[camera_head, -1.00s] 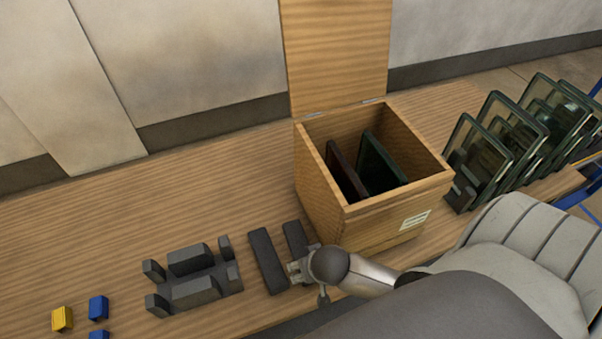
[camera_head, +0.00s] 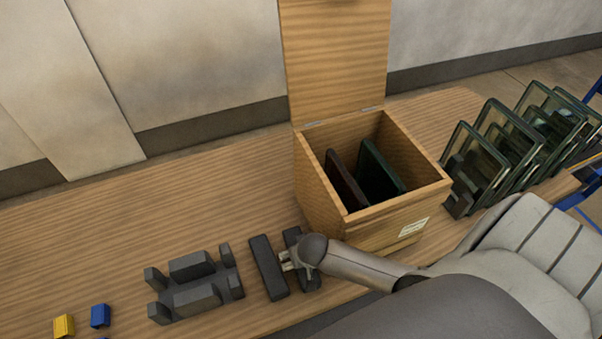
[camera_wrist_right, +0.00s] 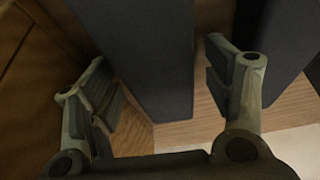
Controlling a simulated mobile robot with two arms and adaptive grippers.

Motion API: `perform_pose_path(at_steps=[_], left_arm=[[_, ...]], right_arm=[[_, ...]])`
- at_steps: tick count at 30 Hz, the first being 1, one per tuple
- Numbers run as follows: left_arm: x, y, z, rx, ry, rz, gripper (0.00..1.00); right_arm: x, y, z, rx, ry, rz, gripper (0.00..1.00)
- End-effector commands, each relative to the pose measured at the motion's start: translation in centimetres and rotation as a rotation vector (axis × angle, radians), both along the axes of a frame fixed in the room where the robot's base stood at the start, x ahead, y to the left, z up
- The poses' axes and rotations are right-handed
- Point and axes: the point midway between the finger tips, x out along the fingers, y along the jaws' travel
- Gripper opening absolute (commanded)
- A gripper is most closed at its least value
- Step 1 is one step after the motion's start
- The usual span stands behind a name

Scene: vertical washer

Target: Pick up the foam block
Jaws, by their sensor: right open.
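Two long dark grey foam blocks lie side by side on the table. The left block (camera_head: 267,268) is fully in sight in the head view. The right block (camera_head: 291,234), nearer the wooden box, is partly hidden by my right gripper (camera_head: 287,262). In the right wrist view, my right gripper (camera_wrist_right: 165,98) is open, its fingers apart around the near-box block (camera_wrist_right: 150,55). One finger is on the box side; the other is at the gap between the blocks, and the other block (camera_wrist_right: 287,50) lies outside it. I cannot tell whether the fingers touch the block. My left gripper is not in view.
An open wooden box (camera_head: 428,196) with dark panels inside stands just right of the blocks. A dark grey fixture (camera_head: 196,298) with upright posts lies to the left. Yellow (camera_head: 64,325) and blue (camera_head: 100,315) small blocks sit farther left. Glass panels (camera_head: 475,163) stand at right.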

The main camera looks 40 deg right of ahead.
Motion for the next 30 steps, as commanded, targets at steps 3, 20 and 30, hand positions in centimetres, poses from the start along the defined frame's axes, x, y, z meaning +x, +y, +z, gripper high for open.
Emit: perform_pose_path(at_steps=[3, 20, 30], left_arm=[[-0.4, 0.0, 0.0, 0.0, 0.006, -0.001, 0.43], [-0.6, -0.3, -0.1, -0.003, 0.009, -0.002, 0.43], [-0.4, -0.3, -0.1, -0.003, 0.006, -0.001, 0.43]], right_arm=[[0.0, 0.0, 0.0, 0.001, 0.0, 0.0, 0.74], [0.0, 0.0, 0.0, 0.0, 0.0, 0.0, 0.32], [0.1, 0.0, 1.1, 0.001, -0.002, -0.001, 0.32]])
